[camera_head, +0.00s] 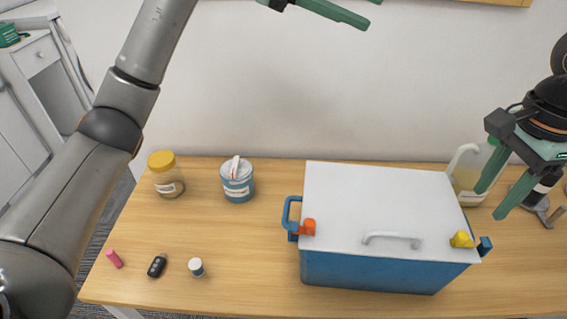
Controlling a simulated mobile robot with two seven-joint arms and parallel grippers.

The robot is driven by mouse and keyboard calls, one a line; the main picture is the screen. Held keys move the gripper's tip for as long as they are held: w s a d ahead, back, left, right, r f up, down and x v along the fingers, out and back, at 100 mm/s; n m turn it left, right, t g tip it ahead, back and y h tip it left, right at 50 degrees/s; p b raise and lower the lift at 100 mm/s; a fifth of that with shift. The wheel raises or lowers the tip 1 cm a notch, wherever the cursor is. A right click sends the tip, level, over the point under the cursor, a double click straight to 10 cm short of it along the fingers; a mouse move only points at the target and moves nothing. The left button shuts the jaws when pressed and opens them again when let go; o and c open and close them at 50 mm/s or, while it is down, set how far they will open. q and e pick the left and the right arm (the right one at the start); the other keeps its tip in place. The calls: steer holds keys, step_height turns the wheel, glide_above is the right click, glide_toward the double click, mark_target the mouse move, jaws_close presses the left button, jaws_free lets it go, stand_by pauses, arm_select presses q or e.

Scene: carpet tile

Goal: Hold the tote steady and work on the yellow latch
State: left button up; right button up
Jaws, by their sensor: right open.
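The blue tote (370,273) stands on the wooden table under a white lid (375,200) with a pale bar handle. The yellow latch (461,240) is at the lid's front right corner, beside a blue side handle (485,246). An orange latch (308,227) is at the left end, by another blue handle (284,217). My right gripper (489,203) is open and empty, above and right of the yellow latch, apart from the tote. My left gripper (340,13) is high at the top edge, far from the tote and partly cut off; its jaw opening is unclear.
A pale jug (466,172) stands behind the tote's right end, near my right gripper. A yellow-lidded jar (168,182) and a blue tub (238,186) stand back left. A pink item (114,258), black key fob (157,266) and small white-capped bottle (197,267) lie or stand front left.

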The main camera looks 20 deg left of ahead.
arm_select(q)
step_height(320, 180, down, 14)
steer(key=n+y, duration=0.2)
steer(key=y, duration=0.5)
steer(key=n+g+y, duration=0.1)
steer(key=g+y, duration=0.1)
steer(key=y, duration=0.5)
glide_toward(286, 209)
step_height(286, 209, down, 11)
steer(key=shift+s+d+r, duration=0.1)
jaws_close()
